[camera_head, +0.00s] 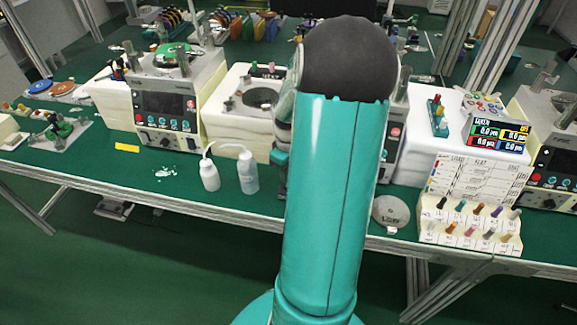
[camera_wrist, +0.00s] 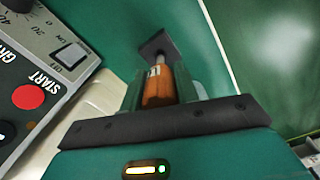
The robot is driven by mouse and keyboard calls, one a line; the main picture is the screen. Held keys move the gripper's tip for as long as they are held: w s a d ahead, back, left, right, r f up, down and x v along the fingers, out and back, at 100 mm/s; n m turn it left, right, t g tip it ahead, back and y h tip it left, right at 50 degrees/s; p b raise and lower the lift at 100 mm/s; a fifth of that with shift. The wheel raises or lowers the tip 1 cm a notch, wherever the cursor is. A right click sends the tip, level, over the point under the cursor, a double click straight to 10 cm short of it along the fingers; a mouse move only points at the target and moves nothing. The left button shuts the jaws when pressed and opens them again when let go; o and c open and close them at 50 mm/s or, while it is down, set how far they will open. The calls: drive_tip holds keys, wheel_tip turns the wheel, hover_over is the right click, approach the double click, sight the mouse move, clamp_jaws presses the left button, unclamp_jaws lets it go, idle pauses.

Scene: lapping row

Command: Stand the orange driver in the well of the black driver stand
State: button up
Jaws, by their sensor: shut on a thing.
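The orange driver (camera_wrist: 158,88) is between the two fingers of my gripper (camera_wrist: 160,86) in the wrist view, and the gripper is shut on it. A short grey shaft shows beyond the orange handle, pointing at a dark block (camera_wrist: 152,43), which looks like the black driver stand on the green bench top. The shaft overlaps the block's near edge in the picture. I cannot tell whether it is in the well, touching or above it. In the head view my teal arm hides the driver, the stand and my gripper.
A machine panel with a red START button (camera_wrist: 28,97) is close on the left in the wrist view. The bench edge (camera_wrist: 222,50) is on the right. In the head view, two white bottles (camera_head: 209,174) stand left of my arm; a rack of coloured handles (camera_head: 470,238) is right.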

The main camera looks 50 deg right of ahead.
drive_tip(key=shift+f, duration=1.4)
drive_tip(key=o, duration=1.1)
wheel_tip(320, 180, up, 14)
drive_tip(key=shift+f, duration=0.1)
